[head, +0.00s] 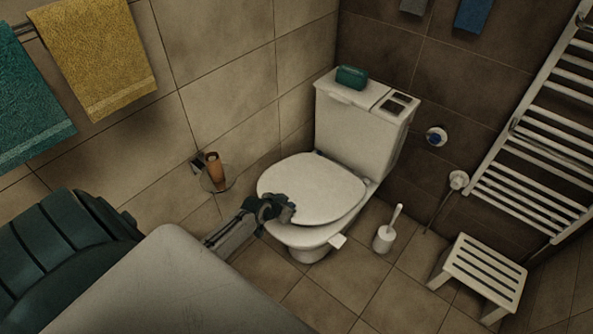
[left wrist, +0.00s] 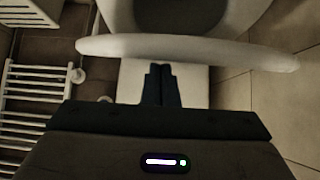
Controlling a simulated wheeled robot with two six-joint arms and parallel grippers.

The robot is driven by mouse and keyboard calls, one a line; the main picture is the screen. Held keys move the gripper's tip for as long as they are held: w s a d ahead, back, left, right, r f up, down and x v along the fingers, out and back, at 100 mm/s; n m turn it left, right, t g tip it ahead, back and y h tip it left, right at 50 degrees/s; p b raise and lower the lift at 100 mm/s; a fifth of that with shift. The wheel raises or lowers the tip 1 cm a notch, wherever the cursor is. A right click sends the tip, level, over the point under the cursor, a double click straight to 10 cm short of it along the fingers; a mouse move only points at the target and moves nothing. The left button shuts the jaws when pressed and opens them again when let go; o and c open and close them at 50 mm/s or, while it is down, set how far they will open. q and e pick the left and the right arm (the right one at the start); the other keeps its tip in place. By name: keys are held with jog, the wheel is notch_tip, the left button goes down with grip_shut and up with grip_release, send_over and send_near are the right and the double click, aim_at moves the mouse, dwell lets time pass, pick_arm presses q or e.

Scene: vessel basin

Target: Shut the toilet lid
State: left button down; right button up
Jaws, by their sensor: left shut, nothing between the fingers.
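The white toilet (head: 350,133) stands against the wall in the head view. Its oval lid (head: 312,186) looks partly raised. In the left wrist view the lid (left wrist: 190,47) shows nearly edge-on as a pale bar, with the bowl's dark opening (left wrist: 182,14) visible past it. My left gripper (head: 287,211) is at the lid's front left edge. In the left wrist view its fingers (left wrist: 160,72) are shut with nothing between them, close to the lid's edge; I cannot tell whether they touch it. My right gripper is not in view.
A toilet brush (head: 385,236) and a white slatted stool (head: 478,272) stand on the floor to the toilet's right. A towel radiator (head: 540,140) is on the right wall.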

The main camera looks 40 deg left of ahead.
pick_arm(q)
jog(key=s+f+b, duration=0.1)
jog(key=f+b, duration=0.1)
jog(key=f, duration=0.1)
jog(key=s+f+b, duration=0.1)
jog(key=f, duration=0.2)
jog(key=s+f+b, duration=0.1)
jog(key=f+b, duration=0.1)
jog(key=f, duration=0.1)
jog(key=shift+a+f+b, duration=0.1)
jog(key=shift+b, duration=0.25)
jog(key=shift+f, duration=0.25)
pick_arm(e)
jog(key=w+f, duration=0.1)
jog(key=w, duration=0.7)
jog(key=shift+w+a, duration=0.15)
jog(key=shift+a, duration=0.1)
